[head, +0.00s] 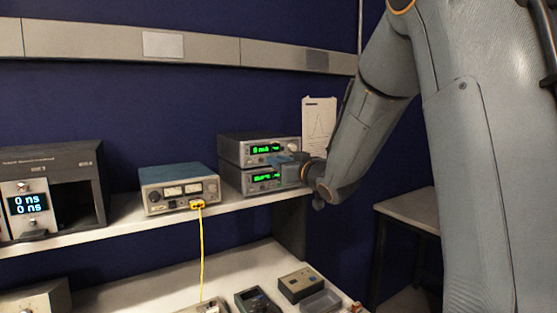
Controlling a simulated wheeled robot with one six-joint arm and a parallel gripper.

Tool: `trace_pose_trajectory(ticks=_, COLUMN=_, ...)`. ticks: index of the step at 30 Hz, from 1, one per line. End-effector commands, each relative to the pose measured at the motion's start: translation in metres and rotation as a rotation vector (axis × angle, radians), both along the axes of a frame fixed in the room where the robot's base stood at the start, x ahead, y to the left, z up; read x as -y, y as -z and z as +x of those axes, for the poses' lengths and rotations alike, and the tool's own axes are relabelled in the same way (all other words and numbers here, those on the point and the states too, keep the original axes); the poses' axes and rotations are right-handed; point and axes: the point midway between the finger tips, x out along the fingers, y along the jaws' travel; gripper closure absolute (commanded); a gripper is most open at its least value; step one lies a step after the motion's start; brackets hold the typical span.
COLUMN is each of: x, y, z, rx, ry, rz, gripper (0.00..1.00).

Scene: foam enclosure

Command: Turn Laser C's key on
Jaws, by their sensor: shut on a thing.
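Two stacked grey laser units with green lit displays stand on the shelf. They are the upper unit (232,149) and the lower unit (232,178). I cannot read which one is Laser C. My gripper (284,159) reaches from the right to the front of the stack, at its right side near the seam between the units. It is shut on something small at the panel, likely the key. The key itself is hidden behind the gripper and too small to make out, so its turn position cannot be seen.
A teal-topped meter box (178,186) with a yellow cable (202,245) stands left of the stack. A dark rack (75,190) with a blue display is further left. Small boxes (300,284) lie on the bench below. A paper sheet (319,120) stands behind the stack.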

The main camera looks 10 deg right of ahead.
Motion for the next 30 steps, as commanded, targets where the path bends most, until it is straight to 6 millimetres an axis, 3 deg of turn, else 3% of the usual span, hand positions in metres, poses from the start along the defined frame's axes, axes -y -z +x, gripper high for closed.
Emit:
trace_pose_trajectory(ticks=19, x=-0.0005, y=0.003, z=-0.0006, rx=-0.021, ry=-0.001, rz=0.047, gripper=1.0)
trace_pose_trajectory(ticks=20, x=-0.0005, y=0.003, z=-0.0006, rx=-0.021, ry=-0.001, rz=0.047, gripper=0.8)
trace_pose_trajectory(ticks=23, x=-0.0005, y=0.0024, z=-0.0005, rx=-0.019, ry=-0.001, rz=0.046, gripper=0.64)
trace_pose_trajectory(ticks=30, x=-0.0002, y=0.0012, z=-0.0003, rx=-0.017, ry=0.0, rz=0.047, gripper=0.64)
